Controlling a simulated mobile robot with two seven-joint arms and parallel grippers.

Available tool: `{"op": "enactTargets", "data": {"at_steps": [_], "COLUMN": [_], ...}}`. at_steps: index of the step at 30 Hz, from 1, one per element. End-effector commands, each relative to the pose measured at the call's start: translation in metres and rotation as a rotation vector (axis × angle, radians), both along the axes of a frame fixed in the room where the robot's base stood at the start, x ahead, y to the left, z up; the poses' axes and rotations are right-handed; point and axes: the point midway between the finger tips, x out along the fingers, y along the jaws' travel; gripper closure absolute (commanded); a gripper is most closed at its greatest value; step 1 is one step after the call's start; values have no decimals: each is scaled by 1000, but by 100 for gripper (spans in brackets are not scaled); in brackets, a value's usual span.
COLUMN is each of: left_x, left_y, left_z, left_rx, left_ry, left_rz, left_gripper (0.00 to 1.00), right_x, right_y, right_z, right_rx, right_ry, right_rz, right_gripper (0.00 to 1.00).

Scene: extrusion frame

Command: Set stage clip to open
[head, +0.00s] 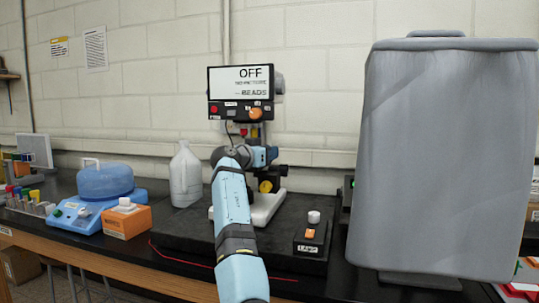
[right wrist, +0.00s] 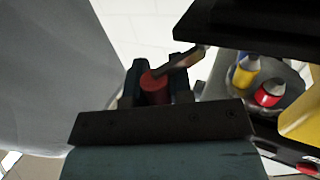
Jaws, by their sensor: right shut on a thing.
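A microscope with a white base (head: 262,208) stands on the dark mat, partly hidden behind my right arm. My right gripper (head: 262,157) is at the microscope's stage height, its fingertips mostly hidden in the head view. In the right wrist view the right gripper (right wrist: 156,84) is shut around a red round knob (right wrist: 153,82). A brownish metal lever (right wrist: 183,64) runs from this knob up to the right, and it looks like the stage clip. How far the clip is turned I cannot tell. My left gripper is not in view.
Red (right wrist: 268,94) and yellow (right wrist: 243,74) objectives are close by the gripper. A screen reading OFF (head: 240,82) is above. A big grey cover (head: 445,160) stands at right. A lamp box (head: 311,235), white bottle (head: 185,178) and blue device (head: 85,215) flank the microscope.

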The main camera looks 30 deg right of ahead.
Motion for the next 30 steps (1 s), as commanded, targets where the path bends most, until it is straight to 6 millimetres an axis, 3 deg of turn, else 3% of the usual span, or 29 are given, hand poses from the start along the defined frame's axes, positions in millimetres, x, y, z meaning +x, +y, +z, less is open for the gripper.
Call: {"op": "enactTargets", "data": {"at_steps": [11,12,15,25,30], "left_x": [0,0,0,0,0], "left_y": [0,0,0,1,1], "left_z": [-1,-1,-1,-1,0], "left_rx": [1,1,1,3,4], "left_ry": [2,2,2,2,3], "left_rz": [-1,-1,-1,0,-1], "left_gripper": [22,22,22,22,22], "right_x": [0,0,0,-1,-6], "right_y": [0,0,0,4,29], "right_z": [0,0,0,0,0], "right_rx": [0,0,0,0,0], "right_ry": [0,0,0,0,0], "right_rz": [-2,-2,-2,-1,1], "right_gripper": [100,70,54,54,54]}}
